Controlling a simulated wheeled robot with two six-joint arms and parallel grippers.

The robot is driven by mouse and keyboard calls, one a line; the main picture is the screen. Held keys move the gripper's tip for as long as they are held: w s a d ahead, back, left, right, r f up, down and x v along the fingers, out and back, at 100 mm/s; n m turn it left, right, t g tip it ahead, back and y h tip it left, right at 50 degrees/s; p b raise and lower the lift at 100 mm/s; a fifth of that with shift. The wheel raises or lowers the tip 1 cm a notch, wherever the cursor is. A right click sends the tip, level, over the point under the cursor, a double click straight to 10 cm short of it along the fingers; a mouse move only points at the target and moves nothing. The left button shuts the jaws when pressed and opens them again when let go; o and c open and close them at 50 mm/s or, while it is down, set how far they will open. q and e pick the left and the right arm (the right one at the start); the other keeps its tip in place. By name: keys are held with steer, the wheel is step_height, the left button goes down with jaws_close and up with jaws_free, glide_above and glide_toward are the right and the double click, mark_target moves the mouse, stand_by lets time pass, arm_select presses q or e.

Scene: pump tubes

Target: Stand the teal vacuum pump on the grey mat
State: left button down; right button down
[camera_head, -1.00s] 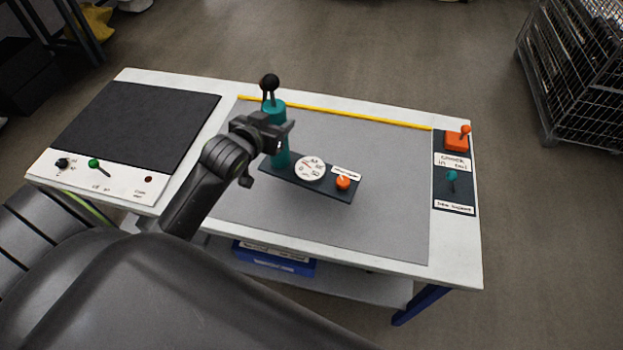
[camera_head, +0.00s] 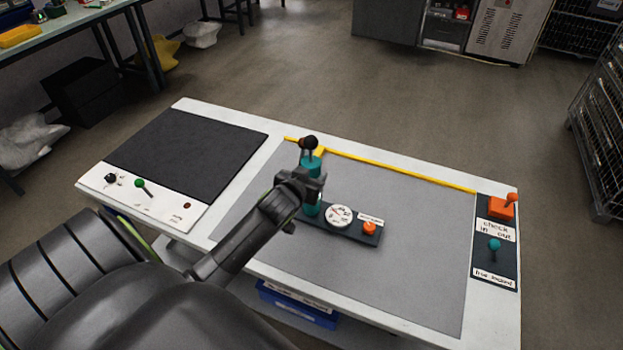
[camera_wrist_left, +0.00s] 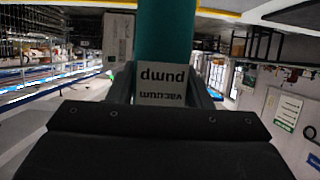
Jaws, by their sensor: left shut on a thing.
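The teal vacuum pump (camera_head: 312,165) is an upright cylinder with a black ball knob on top, at the left end of a dark gauge base. It shows over the grey mat (camera_head: 400,270); whether its foot touches the base or mat I cannot tell. My left gripper (camera_head: 313,188) is shut around the cylinder at mid-height and hides part of it. In the left wrist view the teal cylinder (camera_wrist_left: 165,40) rises between the fingers, with its "vacuum pump" label (camera_wrist_left: 161,84) upside down. My right gripper is not in view.
The dark base carries a round white gauge (camera_head: 339,215) and an orange knob (camera_head: 370,228). A black pad (camera_head: 185,150) lies left on the table, above a control strip. A dark panel with an orange lever (camera_head: 502,207) and teal knob (camera_head: 495,244) is at right. A yellow strip (camera_head: 400,172) edges the mat.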

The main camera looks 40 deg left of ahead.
arm_select(q)
steer(key=shift+f, duration=0.45)
steer(key=c, duration=0.7)
jaws_free()
steer(key=shift+f, duration=0.1)
steer(key=v, duration=1.2)
steer(key=shift+b, duration=0.35)
steer(key=shift+s, duration=0.1)
